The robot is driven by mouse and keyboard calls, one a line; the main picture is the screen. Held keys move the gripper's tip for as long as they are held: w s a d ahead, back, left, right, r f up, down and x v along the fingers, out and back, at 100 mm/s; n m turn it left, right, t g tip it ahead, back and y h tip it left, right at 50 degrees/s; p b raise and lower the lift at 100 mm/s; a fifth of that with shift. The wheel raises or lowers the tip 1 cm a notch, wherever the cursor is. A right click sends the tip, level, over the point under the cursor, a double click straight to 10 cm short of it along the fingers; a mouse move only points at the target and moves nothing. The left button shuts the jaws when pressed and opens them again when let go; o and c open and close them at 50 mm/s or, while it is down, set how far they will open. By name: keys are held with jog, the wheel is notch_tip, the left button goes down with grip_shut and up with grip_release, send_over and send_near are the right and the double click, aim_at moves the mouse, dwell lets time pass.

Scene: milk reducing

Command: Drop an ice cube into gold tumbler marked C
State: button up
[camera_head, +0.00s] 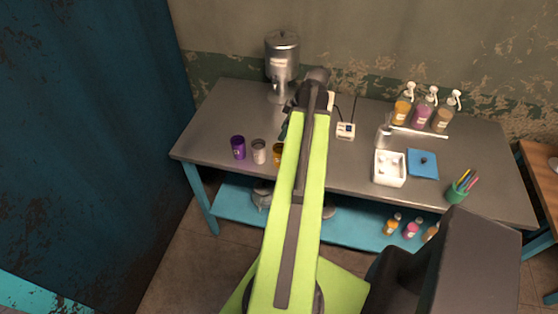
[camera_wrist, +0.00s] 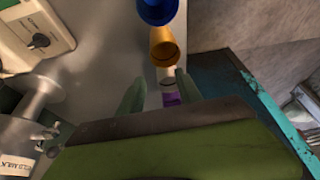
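The gold tumbler (camera_head: 278,154) stands on the metal table beside my arm, which partly covers it. In the wrist view the gold tumbler (camera_wrist: 164,46) is above and beyond my fingertips, its mouth showing; I cannot read a letter on it. My gripper (camera_wrist: 160,88) has two green fingers spread apart, with no ice cube visible between them. In the head view my arm hides most of the gripper. A white box (camera_head: 390,181) at the right holds small pale lumps that look like ice cubes.
A silver tumbler (camera_head: 259,151) and a purple tumbler (camera_head: 238,147) stand left of the gold one; a blue tumbler (camera_wrist: 157,10) shows in the wrist view. A milk dispenser (camera_head: 281,58) stands behind. A blue lid (camera_head: 422,164) and a pen cup (camera_head: 456,194) are at the right.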

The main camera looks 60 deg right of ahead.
jog(key=p+v, duration=1.6)
jog(key=v, duration=0.1)
jog(key=shift+r, duration=0.2)
